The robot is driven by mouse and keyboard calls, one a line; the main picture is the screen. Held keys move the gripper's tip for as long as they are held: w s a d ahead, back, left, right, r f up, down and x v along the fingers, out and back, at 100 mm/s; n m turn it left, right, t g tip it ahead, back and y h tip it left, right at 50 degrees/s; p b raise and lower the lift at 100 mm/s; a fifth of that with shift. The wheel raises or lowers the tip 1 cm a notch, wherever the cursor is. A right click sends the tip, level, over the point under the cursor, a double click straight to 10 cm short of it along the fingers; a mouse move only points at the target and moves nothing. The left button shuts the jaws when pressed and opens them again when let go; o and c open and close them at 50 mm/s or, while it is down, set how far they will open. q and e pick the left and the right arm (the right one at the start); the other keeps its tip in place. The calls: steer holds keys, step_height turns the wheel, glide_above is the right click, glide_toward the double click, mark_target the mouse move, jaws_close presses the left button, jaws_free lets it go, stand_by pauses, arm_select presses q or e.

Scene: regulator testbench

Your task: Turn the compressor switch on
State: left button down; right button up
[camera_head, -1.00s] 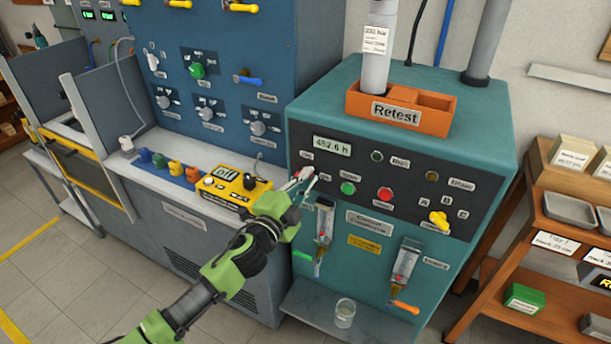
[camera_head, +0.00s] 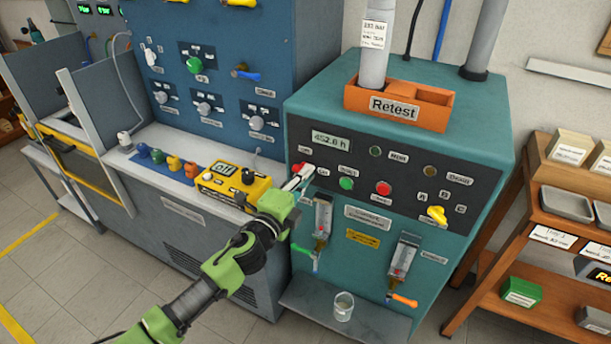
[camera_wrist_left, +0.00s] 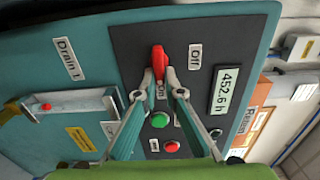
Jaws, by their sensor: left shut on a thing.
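The compressor switch is a red lever (camera_wrist_left: 158,62) on the dark panel, with an "Off" label to its right in the left wrist view and another label, partly hidden, below it. In the head view a bit of its red (camera_head: 294,169) shows beside my fingertips. My left gripper (camera_head: 302,178) is at the panel's left end, below the hour display. In the left wrist view the fingertips (camera_wrist_left: 155,88) are closed around the lever's lower end, which they partly hide. My right gripper is not in view.
A green button (camera_head: 346,184) and a red button (camera_head: 383,188) sit close to the right of my fingers. A yellow selector knob (camera_head: 437,214) is farther right. A yellow box (camera_head: 228,186) stands on the bench to the left. A glass beaker (camera_head: 343,307) stands on the shelf below.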

arm_select(q)
steer(key=shift+f, duration=0.1)
steer(key=c, duration=2.1)
jaws_free()
steer(key=shift+c, duration=0.2)
steer(key=shift+s, duration=0.1)
steer(key=v, duration=1.2)
